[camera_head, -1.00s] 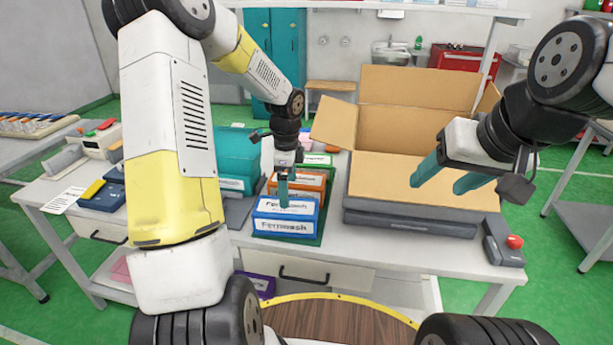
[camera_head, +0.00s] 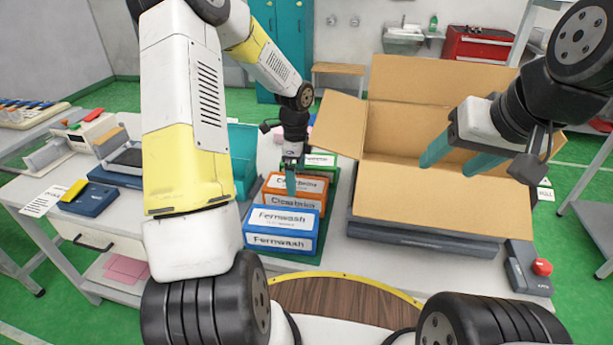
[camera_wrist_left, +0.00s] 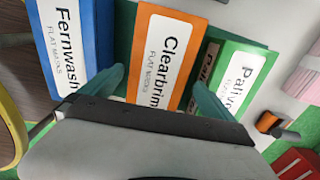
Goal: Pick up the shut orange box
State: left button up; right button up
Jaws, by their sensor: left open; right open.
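The shut orange box (camera_head: 310,203), with a white label reading Clearbrim, stands between a blue Fernwash box (camera_head: 280,238) and a green box (camera_head: 321,160) in the head view. My left gripper (camera_head: 291,180) is over the orange box, pointing down. In the left wrist view its open fingers (camera_wrist_left: 160,88) lie on either side of the orange box (camera_wrist_left: 166,58), one towards the blue box and one towards the green box. I cannot tell how deep they reach. My right gripper (camera_head: 462,160) is open and empty in front of the open carton.
A large open cardboard carton (camera_head: 430,185) stands right of the boxes on a dark base (camera_head: 425,238). A device with a red button (camera_head: 541,267) sits at the table's right. A teal bin (camera_head: 243,165) is behind my left arm.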

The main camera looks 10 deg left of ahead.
pick_arm(q)
notch_tip(320, 180, down, 5)
jog(key=shift+f, duration=0.2)
jog(key=shift+c, duration=0.4)
jog(key=c, duration=1.4)
